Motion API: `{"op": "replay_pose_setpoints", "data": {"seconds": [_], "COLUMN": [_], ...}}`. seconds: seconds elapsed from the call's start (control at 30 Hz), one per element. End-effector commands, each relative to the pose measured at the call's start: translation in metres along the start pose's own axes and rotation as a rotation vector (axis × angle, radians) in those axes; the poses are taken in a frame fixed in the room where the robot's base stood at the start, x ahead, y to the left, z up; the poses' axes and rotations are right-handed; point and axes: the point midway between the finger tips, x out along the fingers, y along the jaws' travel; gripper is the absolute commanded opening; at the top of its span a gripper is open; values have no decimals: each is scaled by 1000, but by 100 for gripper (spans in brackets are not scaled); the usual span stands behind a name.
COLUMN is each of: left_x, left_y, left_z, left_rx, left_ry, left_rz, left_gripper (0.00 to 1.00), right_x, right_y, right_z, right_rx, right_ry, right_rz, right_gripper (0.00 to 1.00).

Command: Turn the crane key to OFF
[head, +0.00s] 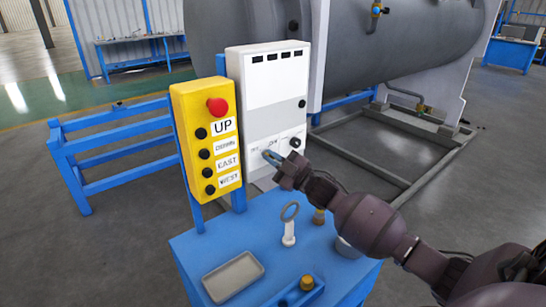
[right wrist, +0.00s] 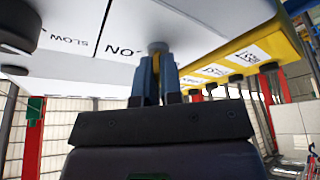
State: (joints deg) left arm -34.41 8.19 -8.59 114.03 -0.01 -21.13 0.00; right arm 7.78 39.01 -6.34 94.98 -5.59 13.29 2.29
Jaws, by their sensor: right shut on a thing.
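The white control box (head: 266,95) stands upright behind the blue cart. My right gripper (head: 272,157) reaches its lower front panel from the right. In the right wrist view, the blue fingers of my right gripper (right wrist: 156,82) are shut on the crane key, with a thin yellowish strip of the key (right wrist: 156,66) showing between them. A round grey collar (right wrist: 158,47) sits on the panel just beyond the fingertips. The word ON shows beside the collar. The fingers hide most of the key, so its exact angle is unclear. My left gripper is not in view.
A yellow pendant box (head: 205,140) with a red button and several black buttons stands just left. A black knob (head: 295,142) is right of the key. The blue cart (head: 240,242) below holds a grey tray (head: 233,277) and a ring-topped white piece (head: 289,225).

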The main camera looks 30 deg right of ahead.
Motion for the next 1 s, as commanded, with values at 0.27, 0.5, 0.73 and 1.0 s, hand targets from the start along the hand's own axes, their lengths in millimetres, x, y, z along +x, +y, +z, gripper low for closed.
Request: {"op": "replay_pose_setpoints", "data": {"seconds": [0.27, 0.5, 0.73, 1.0], "left_x": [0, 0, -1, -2], "left_y": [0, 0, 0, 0], "left_z": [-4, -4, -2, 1], "left_rx": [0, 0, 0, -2], "left_ry": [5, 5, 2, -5], "left_rz": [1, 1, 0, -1], "left_gripper": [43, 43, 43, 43], "right_x": [2, 2, 2, 1], "right_y": [3, 4, 3, 1], "right_z": [-2, -2, -2, -1], "right_rx": [-36, -37, -35, -34], "right_ry": [5, 5, 5, 2], "right_rz": [-10, -9, -10, -12], "right_gripper": [0, 0, 28, 32]}}
